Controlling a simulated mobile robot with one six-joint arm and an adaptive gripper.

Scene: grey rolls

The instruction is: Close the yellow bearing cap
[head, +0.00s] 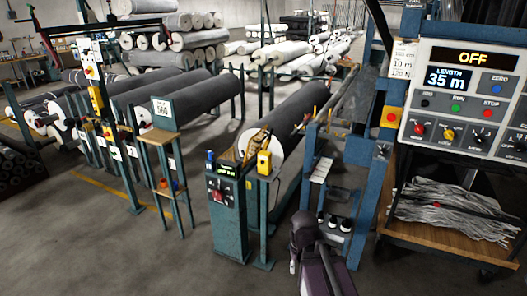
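A yellow-tan tilted piece (256,142) stands at the near end of the large dark grey roll (292,118), in the middle of the head view. It looks like the bearing cap and appears raised, but it is too small to be sure. A yellow box (264,163) with a dark button sits on a post just below and right of it. Part of my dark purple arm shows at the bottom centre, in front and to the right of the roll end. I cannot make out the fingers of my gripper.
A teal control post (229,208) with a small green display stands in front of the roll end. A blue frame (365,170) and a control panel (464,98) reading OFF and 35 m stand at right. A small stand (166,140) is at left. Floor is clear at lower left.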

